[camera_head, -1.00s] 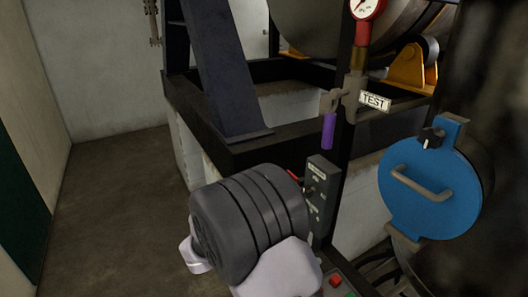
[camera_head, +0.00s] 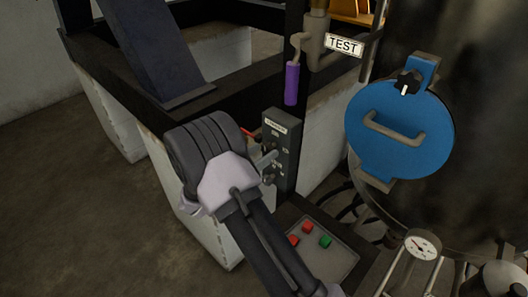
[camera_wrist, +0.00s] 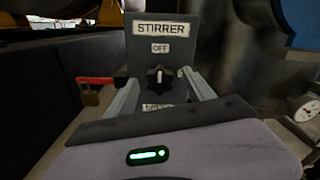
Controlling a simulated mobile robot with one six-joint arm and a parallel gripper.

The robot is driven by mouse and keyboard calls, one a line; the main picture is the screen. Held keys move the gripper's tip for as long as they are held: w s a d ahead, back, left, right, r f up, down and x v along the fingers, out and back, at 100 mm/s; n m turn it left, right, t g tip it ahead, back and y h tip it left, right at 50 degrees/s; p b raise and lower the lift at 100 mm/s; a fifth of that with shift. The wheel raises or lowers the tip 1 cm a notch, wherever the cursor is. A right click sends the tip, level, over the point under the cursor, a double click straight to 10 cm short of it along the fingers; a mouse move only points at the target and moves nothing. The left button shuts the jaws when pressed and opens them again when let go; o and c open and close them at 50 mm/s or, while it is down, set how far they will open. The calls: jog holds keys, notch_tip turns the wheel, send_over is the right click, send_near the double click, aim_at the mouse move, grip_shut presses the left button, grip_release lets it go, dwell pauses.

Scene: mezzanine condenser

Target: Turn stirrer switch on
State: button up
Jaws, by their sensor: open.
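The stirrer switch box (camera_head: 293,133) is a grey upright panel on a post, right beside my gripper in the head view. In the wrist view the panel (camera_wrist: 205,54) carries a STIRRER label (camera_wrist: 162,29) and an OFF label (camera_wrist: 160,48). Below them is a dark rotary knob (camera_wrist: 153,76) with a pale pointer mark, roughly upright. A lower label (camera_wrist: 157,106) is partly hidden by my gripper. My gripper (camera_wrist: 159,80) is open, with one finger on each side of the knob. I cannot tell whether the fingers touch it.
A red lever with a padlock (camera_wrist: 90,96) is left of the panel. A purple-handled valve (camera_head: 291,84) hangs above it. A blue hatch (camera_head: 400,128) with a handle and black knob is on the right.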

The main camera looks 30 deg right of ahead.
jog(key=shift+w+d, duration=0.3)
jog(key=shift+d, duration=0.35)
grip_shut()
